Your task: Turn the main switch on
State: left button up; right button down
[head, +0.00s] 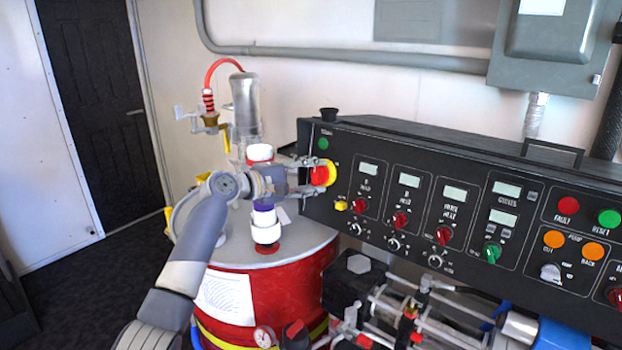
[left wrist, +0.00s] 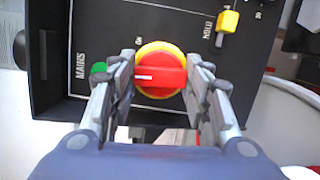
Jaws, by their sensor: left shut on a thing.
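The main switch (head: 323,173) is a red rotary handle on a yellow ring at the left end of the black control panel. In the left wrist view the main switch (left wrist: 160,75) lies between my fingers, with its handle horizontal and a white mark at its left end. The "ON" label shows above and slightly left of it; "MAINS" is further left. My left gripper (head: 306,175) is at the panel, shut on the switch handle, one finger on each side; it also fills the lower left wrist view (left wrist: 161,88). My right gripper is not in view.
A green lamp (left wrist: 98,69) sits close beside the left finger. A yellow knob (head: 341,205) lies just below the switch on the panel. A red drum (head: 270,290) with white fittings stands under my left arm. Pipes and valves (head: 410,310) crowd below the panel.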

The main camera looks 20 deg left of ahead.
pick_arm(q)
jog(key=m+g+y+p, duration=0.1)
jog(key=m, duration=0.4)
jog(key=shift+r, duration=0.15)
jog(key=shift+m+y+p, duration=0.5)
jog(key=shift+m+p, duration=0.05)
jog(key=shift+m, duration=1.55)
jog(key=o, duration=1.1)
jog(key=shift+c, duration=0.2)
jog(key=shift+s, duration=0.15)
jog(key=v, duration=1.1)
jog(key=shift+s+a+r, duration=0.15)
jog(key=shift+s+r, duration=0.1)
